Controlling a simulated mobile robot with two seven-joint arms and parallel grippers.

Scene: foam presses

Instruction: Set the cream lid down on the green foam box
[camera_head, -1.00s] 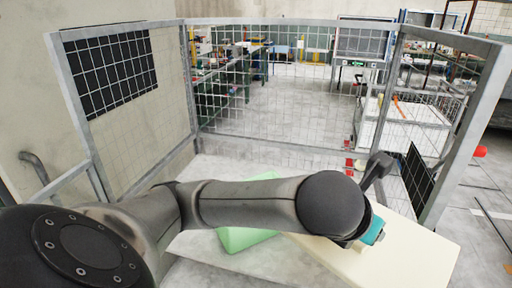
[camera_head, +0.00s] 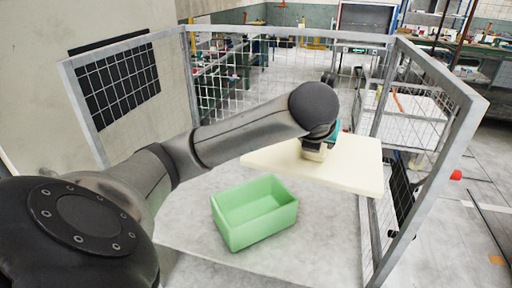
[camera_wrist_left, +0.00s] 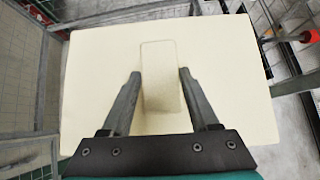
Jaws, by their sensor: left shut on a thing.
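The cream lid (camera_head: 350,170) is a flat slab with a raised block handle on top. It is held in the air, beyond and to the right of the green box in the head view. The lid (camera_wrist_left: 95,75) fills most of the left wrist view, with its handle (camera_wrist_left: 160,75) between the fingers. My left gripper (camera_head: 316,150) is shut on that handle; its two fingers (camera_wrist_left: 160,92) also show in the left wrist view. The green foam box (camera_head: 236,232) is open and empty on the table, apart from the lid. My right gripper is out of view.
The pale grey table (camera_head: 310,255) is bare around the box. Mesh guard panels (camera_head: 262,80) stand behind it, and a fence post (camera_head: 425,165) rises close on the right, near the lid's right end. A dark panel (camera_head: 115,80) is at the left.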

